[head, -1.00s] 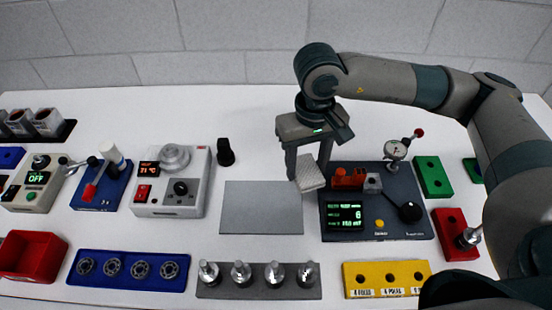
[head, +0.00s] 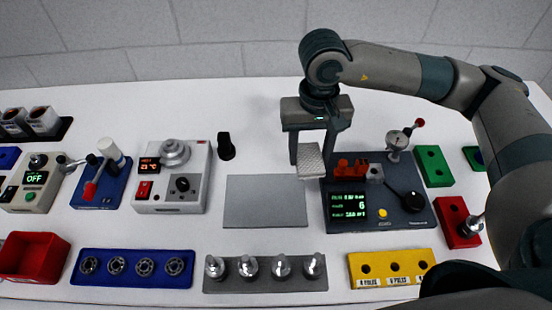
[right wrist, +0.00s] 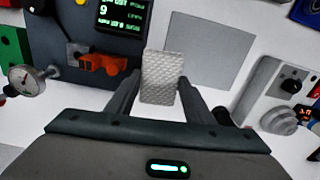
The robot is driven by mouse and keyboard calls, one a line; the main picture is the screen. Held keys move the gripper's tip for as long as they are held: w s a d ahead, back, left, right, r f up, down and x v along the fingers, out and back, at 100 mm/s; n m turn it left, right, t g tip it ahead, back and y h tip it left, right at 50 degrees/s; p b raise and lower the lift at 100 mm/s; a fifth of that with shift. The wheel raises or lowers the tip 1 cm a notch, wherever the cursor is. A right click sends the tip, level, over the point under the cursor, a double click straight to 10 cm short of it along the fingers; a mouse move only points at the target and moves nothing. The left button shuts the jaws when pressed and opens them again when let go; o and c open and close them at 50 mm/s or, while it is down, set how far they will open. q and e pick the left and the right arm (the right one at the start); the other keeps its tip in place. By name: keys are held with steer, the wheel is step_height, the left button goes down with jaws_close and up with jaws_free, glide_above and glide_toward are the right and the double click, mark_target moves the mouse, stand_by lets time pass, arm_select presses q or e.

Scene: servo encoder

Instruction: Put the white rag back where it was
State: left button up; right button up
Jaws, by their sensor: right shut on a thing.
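The white rag (head: 311,162) is a small, textured, whitish-grey pad. My right gripper (head: 310,150) is shut on it, with one finger at each side, and holds it tilted above the table. In the head view it hangs just left of the dark blue tester (head: 400,215) with the green screen, and behind the plain grey plate (head: 262,205). The right wrist view also shows the rag (right wrist: 160,78) between the fingers, near the orange part (right wrist: 103,63) on the tester. My left gripper is not in view.
A white heater box (head: 180,195) and a black knobbed piece (head: 226,148) stand left of the plate. A grey block with several metal pegs (head: 265,284), a blue tray (head: 130,280) and a yellow block (head: 392,266) lie in front. The table behind the plate is clear.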

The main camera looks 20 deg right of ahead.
steer(key=m, duration=0.1)
steer(key=w+m, duration=0.1)
steer(key=m, duration=0.1)
steer(key=shift+d+r, duration=0.1)
steer(key=shift+d, duration=0.25)
steer(key=m, duration=0.3)
steer(key=w+d+m, duration=0.1)
steer(key=shift+r+m, duration=0.1)
steer(key=shift+m, duration=0.2)
steer(key=m, duration=0.2)
steer(key=w+d+m, duration=0.1)
steer(key=m, duration=0.3)
steer(key=shift+w+d+r+b, duration=0.15)
steer(key=shift+w+r+b, duration=0.05)
steer(key=shift+w+b, duration=0.15)
steer(key=w+d+m, duration=0.1)
steer(key=m, duration=0.3)
steer(key=w+d+m, duration=0.1)
steer(key=m, duration=0.4)
steer(key=w+d+r+m, duration=0.1)
steer(key=m, duration=0.4)
steer(key=shift+d, duration=0.3)
